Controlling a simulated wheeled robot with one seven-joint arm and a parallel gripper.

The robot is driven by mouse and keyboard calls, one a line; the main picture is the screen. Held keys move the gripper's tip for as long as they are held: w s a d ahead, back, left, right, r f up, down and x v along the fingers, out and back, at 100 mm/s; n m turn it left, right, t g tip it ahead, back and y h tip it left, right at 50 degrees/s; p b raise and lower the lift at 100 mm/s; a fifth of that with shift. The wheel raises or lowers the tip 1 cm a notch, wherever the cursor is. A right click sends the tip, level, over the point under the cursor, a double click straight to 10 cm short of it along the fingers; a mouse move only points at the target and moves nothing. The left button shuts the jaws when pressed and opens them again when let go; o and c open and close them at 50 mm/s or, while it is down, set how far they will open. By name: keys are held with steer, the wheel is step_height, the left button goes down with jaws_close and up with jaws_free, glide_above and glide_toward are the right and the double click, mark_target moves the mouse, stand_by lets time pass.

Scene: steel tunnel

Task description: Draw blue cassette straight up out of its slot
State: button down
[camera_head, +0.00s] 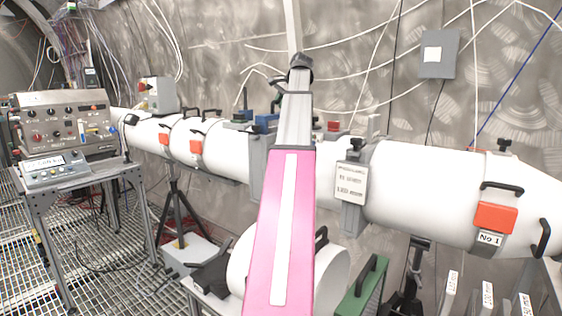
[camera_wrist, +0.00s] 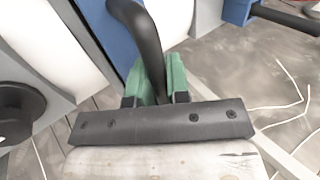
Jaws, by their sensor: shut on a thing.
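In the wrist view my gripper (camera_wrist: 157,82) has its green-padded fingers closed around a curved black handle (camera_wrist: 148,40). The handle runs up to a flat blue panel, the blue cassette (camera_wrist: 103,32), which stands between white and grey parts of the tube. The slot edges and how deep the cassette sits cannot be made out.
A long white tube (camera_head: 415,190) with black handles and orange boxes crosses the head view. A control console (camera_head: 65,125) stands on a bench at left. Cables hang along the grey wall (camera_head: 345,75). Another blue block (camera_wrist: 240,10) shows at the top of the wrist view.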

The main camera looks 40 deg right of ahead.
steer(key=shift+r, duration=0.15)
steer(key=shift+r, duration=3.55)
step_height(320, 180, up, 7)
